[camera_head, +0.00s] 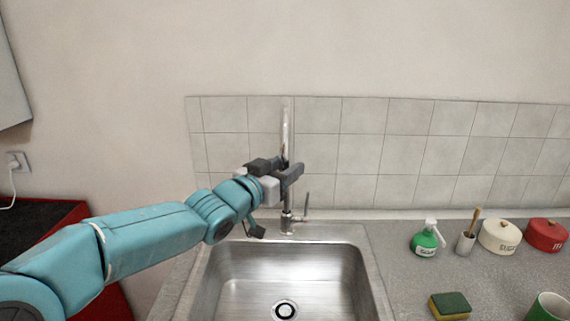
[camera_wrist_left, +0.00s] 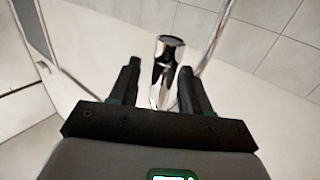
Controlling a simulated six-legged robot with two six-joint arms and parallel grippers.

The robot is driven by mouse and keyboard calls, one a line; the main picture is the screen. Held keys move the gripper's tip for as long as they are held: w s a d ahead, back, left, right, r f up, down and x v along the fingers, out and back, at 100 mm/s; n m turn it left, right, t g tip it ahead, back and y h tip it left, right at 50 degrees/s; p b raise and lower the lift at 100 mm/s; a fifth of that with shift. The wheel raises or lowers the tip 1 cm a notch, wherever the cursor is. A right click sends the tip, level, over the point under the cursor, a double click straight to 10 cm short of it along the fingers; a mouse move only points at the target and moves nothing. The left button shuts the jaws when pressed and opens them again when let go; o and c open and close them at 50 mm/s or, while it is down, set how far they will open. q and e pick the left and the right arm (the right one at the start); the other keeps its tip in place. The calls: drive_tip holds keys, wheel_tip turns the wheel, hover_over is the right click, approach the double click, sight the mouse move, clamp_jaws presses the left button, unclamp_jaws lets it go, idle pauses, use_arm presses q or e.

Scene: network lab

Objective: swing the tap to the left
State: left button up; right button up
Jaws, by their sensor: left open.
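The chrome tap (camera_head: 287,127) stands at the back rim of the steel sink (camera_head: 363,262). Its tall neck rises in front of the tiles, and its lever (camera_head: 306,207) is near the base on the right. My left gripper (camera_head: 284,172) is at the tap, partly covering the middle of its neck. In the left wrist view a chrome end piece of the tap (camera_wrist_left: 168,60) shows between the two spread fingers of my left gripper (camera_wrist_left: 157,78). I cannot tell whether either finger touches it. A thinner chrome tube (camera_wrist_left: 214,42) passes to the right of the fingers. My right gripper is out of view.
On the counter (camera_head: 400,278) to the right are a green soap bottle (camera_head: 426,241), a brush holder (camera_head: 465,242), a cream pot (camera_head: 499,238), a red pot (camera_head: 546,236), a sponge (camera_head: 450,305) and a green mug (camera_head: 548,309). The sink basin is empty.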

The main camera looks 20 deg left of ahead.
use_arm(q)
drive_tip(key=shift+w+a+f, duration=0.1)
drive_tip(key=shift+w, duration=0.25)
drive_tip(key=shift+s, duration=0.3)
drive_tip(key=shift+c, duration=0.5)
drive_tip(key=shift+w, duration=0.1)
clamp_jaws()
